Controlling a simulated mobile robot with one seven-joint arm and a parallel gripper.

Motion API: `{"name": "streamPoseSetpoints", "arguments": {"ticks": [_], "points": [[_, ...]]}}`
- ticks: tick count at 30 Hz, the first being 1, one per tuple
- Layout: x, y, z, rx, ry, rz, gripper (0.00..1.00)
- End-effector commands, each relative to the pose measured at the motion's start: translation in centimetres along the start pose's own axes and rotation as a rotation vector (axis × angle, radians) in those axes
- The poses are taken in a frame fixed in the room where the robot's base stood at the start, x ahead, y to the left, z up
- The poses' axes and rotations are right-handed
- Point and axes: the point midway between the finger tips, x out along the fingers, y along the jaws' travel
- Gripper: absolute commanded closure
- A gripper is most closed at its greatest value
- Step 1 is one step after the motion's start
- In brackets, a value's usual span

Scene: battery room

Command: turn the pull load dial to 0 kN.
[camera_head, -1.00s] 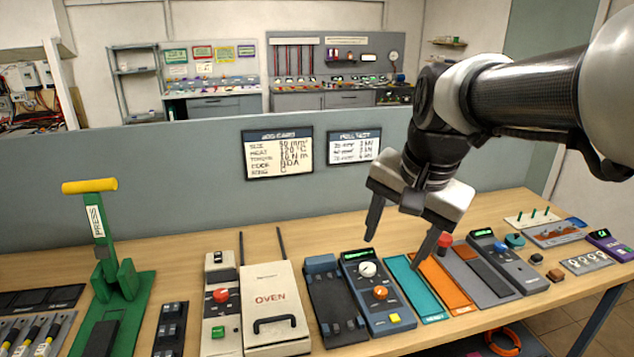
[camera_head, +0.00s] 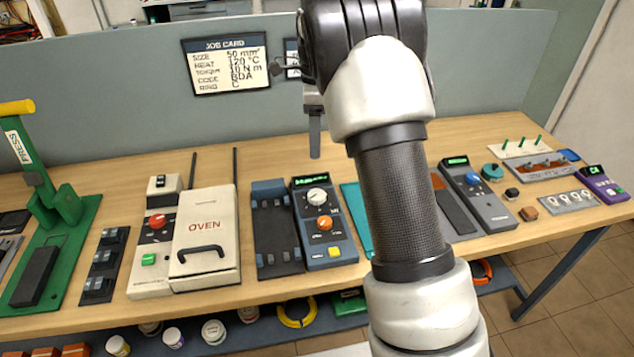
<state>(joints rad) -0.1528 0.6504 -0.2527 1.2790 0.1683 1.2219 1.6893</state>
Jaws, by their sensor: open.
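A blue-grey tester (camera_head: 329,248) with a lit green display stands right of the oven. One finger shows, pointing down; the other is hidden behind my arm. It is open, with nothing seen held.
The oven (camera_head: 206,238) and a dark clamp bed (camera_head: 275,230) stand left of the tester. A grey unit with a blue knob (camera_head: 473,180) is to the right. My arm hides the middle-right of the bench. A partition with a job card (camera_head: 226,64) rises behind; a second card is mostly hidden.

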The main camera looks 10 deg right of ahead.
Motion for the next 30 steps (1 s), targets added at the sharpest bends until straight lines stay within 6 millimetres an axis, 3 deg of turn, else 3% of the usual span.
{"name": "streamPoseSetpoints", "arguments": {"ticks": [11,24,30], "points": [[3.9,-0.4,0.2,0.039,0.009,0.013,0.42],[13.4,-0.2,0.0,0.037,0.010,0.014,0.42],[16.6,-0.3,0.0,0.037,0.008,0.011,0.42]]}}
